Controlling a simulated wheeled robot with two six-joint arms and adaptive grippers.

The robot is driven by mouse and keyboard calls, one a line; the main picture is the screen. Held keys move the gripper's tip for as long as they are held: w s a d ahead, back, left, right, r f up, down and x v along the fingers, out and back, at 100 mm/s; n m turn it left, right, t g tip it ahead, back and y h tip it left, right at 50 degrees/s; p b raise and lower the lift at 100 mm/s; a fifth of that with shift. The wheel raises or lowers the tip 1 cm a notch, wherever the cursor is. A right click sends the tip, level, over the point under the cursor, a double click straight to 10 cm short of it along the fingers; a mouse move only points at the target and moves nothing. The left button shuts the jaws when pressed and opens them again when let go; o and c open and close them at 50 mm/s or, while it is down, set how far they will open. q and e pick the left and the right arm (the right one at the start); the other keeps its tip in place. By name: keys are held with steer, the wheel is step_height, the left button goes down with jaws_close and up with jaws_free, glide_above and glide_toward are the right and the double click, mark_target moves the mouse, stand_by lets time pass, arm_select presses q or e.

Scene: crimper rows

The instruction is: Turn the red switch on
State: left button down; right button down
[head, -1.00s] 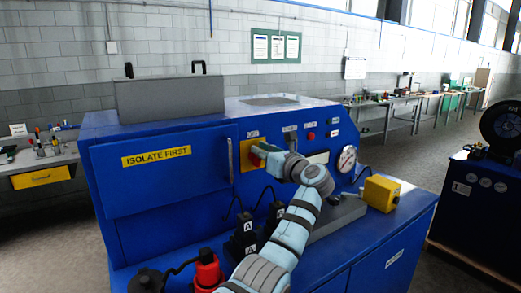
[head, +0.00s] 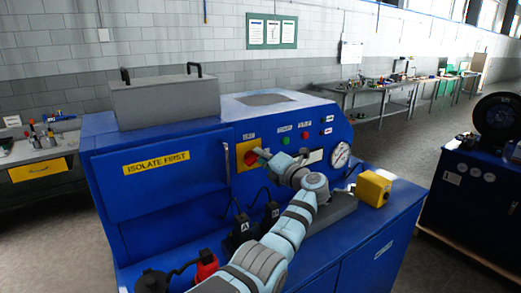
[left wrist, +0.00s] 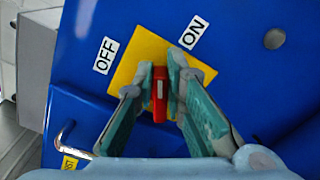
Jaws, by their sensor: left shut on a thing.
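The red switch (head: 250,158) is a rotary handle on a yellow plate (head: 241,165) on the blue machine's front panel. In the left wrist view the red handle (left wrist: 159,95) stands between the fingers of my left gripper (left wrist: 161,80), which is shut on it. The OFF label (left wrist: 106,55) is at the plate's upper left and the ON label (left wrist: 193,32) at its upper right. The handle's upper end points between the two labels. In the head view my left gripper (head: 260,156) partly covers the switch. My right gripper is not in view.
Right of the switch are small buttons (head: 304,135) and a round gauge (head: 340,154). A yellow box (head: 373,190) sits on the lower ledge. A grey case (head: 165,101) lies on top.

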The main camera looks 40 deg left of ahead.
arm_select(q)
steer(key=m, duration=0.3)
steer(key=f+m, duration=0.1)
steer(key=m, duration=0.1)
steer(key=shift+w+f+m, duration=0.15)
steer(key=shift+w+m, duration=0.05)
steer(key=shift+m, duration=0.2)
stand_by(0.3)
steer(key=c, duration=1.6)
jaws_free()
steer(key=shift+d, duration=0.1)
steer(key=shift+c, duration=0.2)
steer(key=shift+d, duration=0.1)
steer(key=v, duration=1.2)
